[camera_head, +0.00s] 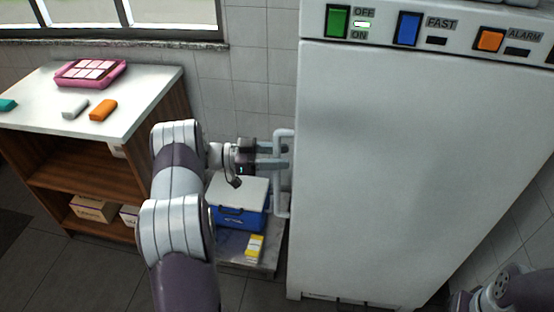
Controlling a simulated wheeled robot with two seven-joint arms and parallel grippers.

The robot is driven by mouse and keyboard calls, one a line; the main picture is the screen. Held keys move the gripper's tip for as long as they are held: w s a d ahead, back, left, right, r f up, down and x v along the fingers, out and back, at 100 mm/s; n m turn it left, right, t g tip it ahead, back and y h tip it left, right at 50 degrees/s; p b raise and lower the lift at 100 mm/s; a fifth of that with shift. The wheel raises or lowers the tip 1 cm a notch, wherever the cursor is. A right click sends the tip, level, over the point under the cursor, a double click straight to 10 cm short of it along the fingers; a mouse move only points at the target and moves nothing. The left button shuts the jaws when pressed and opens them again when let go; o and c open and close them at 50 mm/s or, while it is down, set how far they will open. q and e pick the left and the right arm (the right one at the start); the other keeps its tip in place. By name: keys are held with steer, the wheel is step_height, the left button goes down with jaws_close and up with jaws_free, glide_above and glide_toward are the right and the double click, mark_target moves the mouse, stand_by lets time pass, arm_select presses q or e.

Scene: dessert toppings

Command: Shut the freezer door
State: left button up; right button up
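The white freezer (400,170) fills the right side of the head view. Its front door face looks flush under the control panel, and I see no gap or inside of the freezer. A pale grey handle (281,203) sticks out at the door's left edge. My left gripper (285,156) is at the upper part of this handle. Its two fingers are apart, one above the other, and their tips overlap the handle in the picture. I cannot tell whether they touch it. My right gripper is not in view; only part of my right arm shows at the bottom right.
A blue cooler box (238,219) with a white lid and a yellow box (254,248) stand on a low shelf below my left gripper. A wooden counter (150,85) at left holds a pink tray (91,85) and small blocks. A tiled wall stands behind.

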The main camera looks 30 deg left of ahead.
arm_select(q)
steer(key=shift+w+f, duration=0.15)
steer(key=shift+s, duration=0.2)
stand_by(0.3)
steer(key=shift+s+a, duration=0.1)
steer(key=b+v, duration=0.1)
steer(key=v, duration=1.1)
steer(key=shift+a, duration=0.2)
steer(key=shift+f, duration=0.1)
